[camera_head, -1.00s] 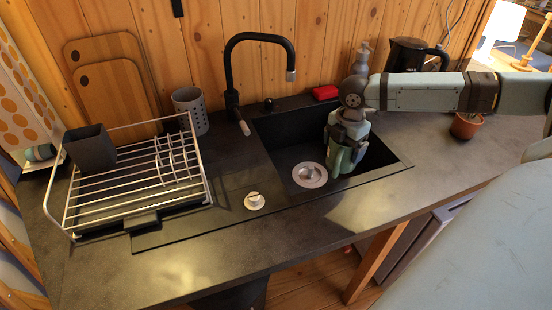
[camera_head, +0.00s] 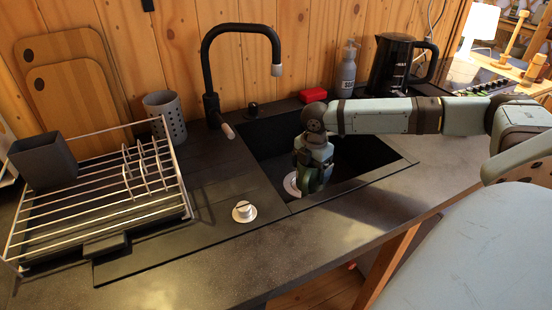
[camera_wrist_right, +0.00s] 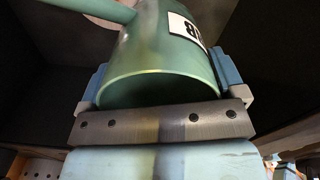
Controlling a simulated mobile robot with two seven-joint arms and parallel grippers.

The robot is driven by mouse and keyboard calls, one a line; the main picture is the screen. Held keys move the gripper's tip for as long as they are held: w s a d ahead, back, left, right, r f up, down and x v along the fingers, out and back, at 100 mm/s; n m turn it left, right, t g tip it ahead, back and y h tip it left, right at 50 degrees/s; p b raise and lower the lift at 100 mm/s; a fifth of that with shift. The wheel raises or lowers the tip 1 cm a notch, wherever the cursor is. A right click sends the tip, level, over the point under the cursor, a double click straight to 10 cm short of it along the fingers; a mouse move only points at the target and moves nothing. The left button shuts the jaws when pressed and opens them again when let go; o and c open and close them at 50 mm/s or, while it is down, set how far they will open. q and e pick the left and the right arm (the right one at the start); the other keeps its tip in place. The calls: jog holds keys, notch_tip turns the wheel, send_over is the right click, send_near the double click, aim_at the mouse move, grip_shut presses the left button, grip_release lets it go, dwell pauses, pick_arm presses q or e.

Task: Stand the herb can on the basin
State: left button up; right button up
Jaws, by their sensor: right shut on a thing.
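The herb can is a green can with a white label; it fills the middle of the right wrist view (camera_wrist_right: 160,55), open rim toward the camera. My right gripper (camera_head: 312,165) is shut on it, with a jaw at each side. In the head view the can (camera_head: 309,181) shows only partly below the gripper, roughly upright. It is inside the outline of the black basin (camera_head: 365,155), in front of the pale drain (camera_head: 290,185). I cannot tell whether its bottom touches the basin floor. My left gripper is not in view.
A black tap (camera_head: 207,75) arches behind the basin. A dish rack (camera_head: 100,195) stands at left, a small white plug (camera_head: 243,211) in front. A red sponge (camera_head: 313,95), soap bottle (camera_head: 346,70) and black kettle (camera_head: 392,65) stand behind. The basin's right part is clear.

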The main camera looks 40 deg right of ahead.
jog(key=w+b, duration=0.2)
jog(key=w, duration=1.3)
jog(key=shift+s+d+f+b, duration=0.1)
jog(key=shift+f+b, duration=0.2)
jog(key=shift+f, duration=1.5)
jog(key=shift+s+f+b, duration=0.1)
jog(key=shift+f+b, duration=0.2)
jog(key=shift+f, duration=1.5)
jog(key=o, duration=0.9)
jog(key=shift+f, duration=0.1)
notch_tip(320, 180, up, 8)
jog(key=shift+f+p, duration=0.1)
jog(key=shift+p, duration=0.7)
